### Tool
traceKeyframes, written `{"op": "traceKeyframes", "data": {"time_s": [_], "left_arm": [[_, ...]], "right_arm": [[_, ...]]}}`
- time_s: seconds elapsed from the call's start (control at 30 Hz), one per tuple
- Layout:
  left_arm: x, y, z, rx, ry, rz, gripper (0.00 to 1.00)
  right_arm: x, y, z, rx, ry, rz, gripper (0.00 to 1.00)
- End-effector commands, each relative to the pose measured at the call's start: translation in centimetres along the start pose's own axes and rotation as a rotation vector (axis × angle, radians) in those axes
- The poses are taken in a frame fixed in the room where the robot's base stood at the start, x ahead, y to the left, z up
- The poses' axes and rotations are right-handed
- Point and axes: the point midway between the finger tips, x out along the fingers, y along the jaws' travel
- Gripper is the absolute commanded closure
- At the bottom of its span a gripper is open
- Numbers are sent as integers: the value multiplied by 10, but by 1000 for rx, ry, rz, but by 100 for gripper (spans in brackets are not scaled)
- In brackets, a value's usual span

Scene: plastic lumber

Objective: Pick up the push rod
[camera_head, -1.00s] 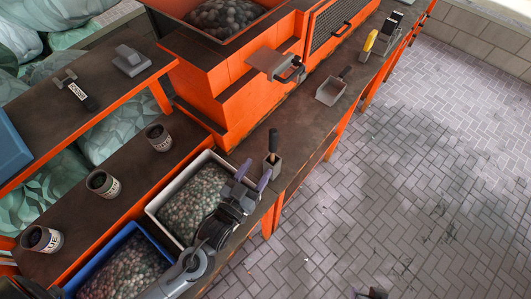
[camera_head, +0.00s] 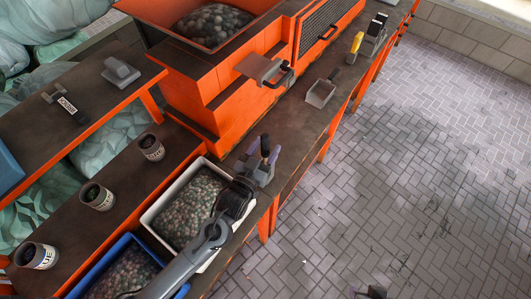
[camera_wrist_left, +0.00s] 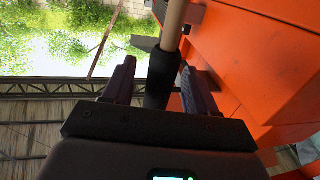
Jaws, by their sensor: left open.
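The push rod (camera_head: 265,146) stands with its black handle up in a small grey holder (camera_head: 270,175) on the orange-framed bench. In the left wrist view its black grip (camera_wrist_left: 162,78) and part of a tan shaft (camera_wrist_left: 175,25) show. My left gripper (camera_head: 261,158) is open at the handle. In the left wrist view its two fingers (camera_wrist_left: 160,85) stand on either side of the black grip, with a gap on the left. The rod's lower end is hidden in the holder. What seems to be my right gripper (camera_head: 372,292) is a small dark shape at the bottom edge; its jaws are unclear.
A white bin (camera_head: 151,216) and a blue bin (camera_head: 75,289) of pellets sit beside my left arm. An orange machine (camera_head: 225,105) stands behind the holder. A grey scoop (camera_head: 320,93) lies farther along the bench. The tiled floor (camera_head: 420,170) at right is clear.

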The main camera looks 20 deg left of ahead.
Motion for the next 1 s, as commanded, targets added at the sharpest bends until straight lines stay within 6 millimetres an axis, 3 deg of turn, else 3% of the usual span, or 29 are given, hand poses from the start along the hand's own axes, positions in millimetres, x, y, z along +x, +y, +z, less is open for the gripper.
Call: {"op": "traceKeyframes", "data": {"time_s": [0.27, 0.63, 1.0], "left_arm": [[2, 0, 0, 0, -1, 0, 43], [2, 0, 0, 0, -1, 0, 99], [2, 0, -4, 0, 1, 0, 100]], "right_arm": [[0, 0, 0, -2, -1, 1, 57], [0, -1, 0, 4, -1, -3, 57], [0, -2, -1, 8, 0, -6, 57]]}}
